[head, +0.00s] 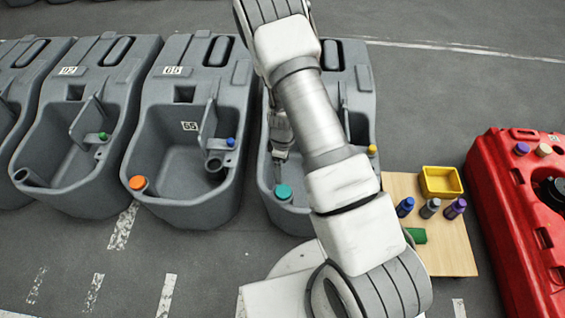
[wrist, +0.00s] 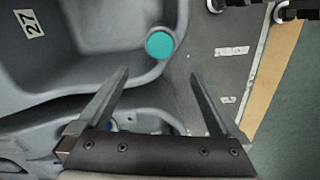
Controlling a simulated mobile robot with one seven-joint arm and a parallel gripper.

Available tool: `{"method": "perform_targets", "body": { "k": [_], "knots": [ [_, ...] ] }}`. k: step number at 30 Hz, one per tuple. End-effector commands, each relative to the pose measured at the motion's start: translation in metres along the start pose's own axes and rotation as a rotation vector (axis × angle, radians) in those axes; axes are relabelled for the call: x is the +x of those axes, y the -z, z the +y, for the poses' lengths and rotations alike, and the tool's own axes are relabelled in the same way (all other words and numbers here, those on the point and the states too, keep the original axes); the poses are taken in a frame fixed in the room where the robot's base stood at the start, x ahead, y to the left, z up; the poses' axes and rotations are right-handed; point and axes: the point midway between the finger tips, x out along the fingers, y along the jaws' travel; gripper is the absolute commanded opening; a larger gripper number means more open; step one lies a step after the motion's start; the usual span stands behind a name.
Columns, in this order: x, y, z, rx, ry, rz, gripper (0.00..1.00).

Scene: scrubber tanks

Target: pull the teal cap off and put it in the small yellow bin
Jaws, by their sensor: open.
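The teal cap (head: 283,192) sits on the front left corner of the third grey tank (head: 293,219) in the head view. In the wrist view the round teal cap (wrist: 159,44) lies just beyond the fingertips, roughly centred between them. My gripper (wrist: 159,74) is open and empty, its fingers spread wider than the cap. In the head view my gripper (head: 281,156) is just behind the cap and apart from it. The small yellow bin (head: 441,194) stands on the wooden board at the right, and its visible inside looks empty.
Blue (head: 405,207), grey (head: 430,208) and purple (head: 455,208) bottles stand before the bin on the wooden board (head: 455,250). A green object (head: 416,235) lies there too. A red tank (head: 500,200) stands at right. More grey tanks (head: 190,190) stand at left.

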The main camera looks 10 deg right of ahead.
Motion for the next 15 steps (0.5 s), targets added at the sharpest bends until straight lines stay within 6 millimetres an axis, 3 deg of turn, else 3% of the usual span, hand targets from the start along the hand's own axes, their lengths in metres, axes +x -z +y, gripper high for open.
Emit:
{"method": "perform_targets", "body": {
  "k": [3,15],
  "knots": [
    [0.029,-0.001,-0.001,0.001,0.003,-0.002,1.00],
    [0.108,-0.001,-0.001,0.002,0.002,-0.001,1.00]
  ]
}}
